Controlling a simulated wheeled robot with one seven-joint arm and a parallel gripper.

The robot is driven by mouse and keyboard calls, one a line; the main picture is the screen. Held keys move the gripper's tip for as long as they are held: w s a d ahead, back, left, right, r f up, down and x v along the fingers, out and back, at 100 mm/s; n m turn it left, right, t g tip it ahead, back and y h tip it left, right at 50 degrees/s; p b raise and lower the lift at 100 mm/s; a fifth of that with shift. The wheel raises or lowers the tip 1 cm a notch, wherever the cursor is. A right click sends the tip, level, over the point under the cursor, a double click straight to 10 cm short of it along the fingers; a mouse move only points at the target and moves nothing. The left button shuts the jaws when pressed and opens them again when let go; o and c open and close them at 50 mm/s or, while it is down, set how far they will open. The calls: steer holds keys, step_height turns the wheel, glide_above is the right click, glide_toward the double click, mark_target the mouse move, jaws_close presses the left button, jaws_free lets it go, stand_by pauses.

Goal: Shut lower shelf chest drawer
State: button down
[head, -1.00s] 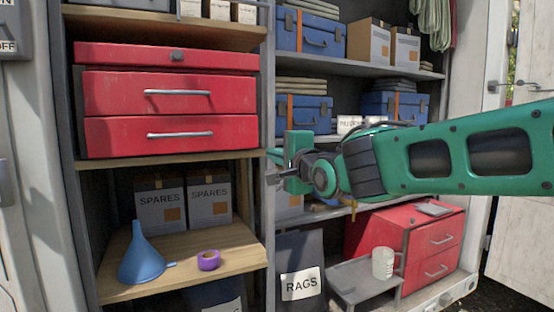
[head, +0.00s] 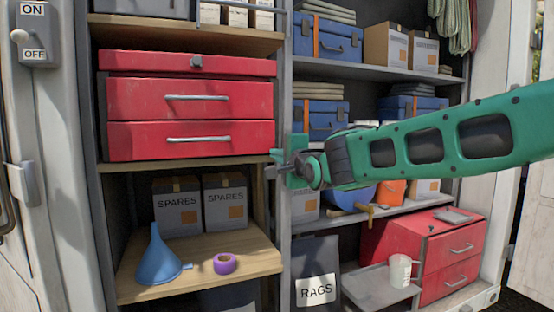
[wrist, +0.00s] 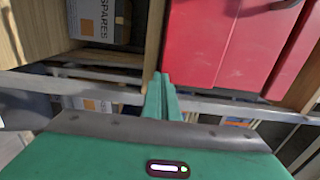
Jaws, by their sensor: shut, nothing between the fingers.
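A red chest (head: 187,66) with two drawers stands on the left shelf. Its lower drawer (head: 150,147), with a silver bar handle (head: 199,139), looks flush or nearly flush with the upper drawer (head: 135,97); a small gap is hard to judge. My green gripper (head: 279,164) is shut and empty by the lower drawer's bottom right corner, in front of the shelf edge and upright. I cannot tell whether it touches. In the wrist view the shut fingers (wrist: 161,97) point at the shelf board, beside the red fronts (wrist: 205,40).
Below are a blue funnel (head: 159,262), purple tape (head: 225,264) and SPARES boxes (head: 177,208) on a wooden shelf. A second red chest (head: 447,256) stands low at right beside a white mug (head: 400,270). A grey upright (head: 284,90) divides the shelving.

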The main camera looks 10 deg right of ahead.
steer(key=shift+w+a+r, duration=0.25)
steer(key=shift+w+r, duration=0.15)
steer(key=shift+w, duration=0.3)
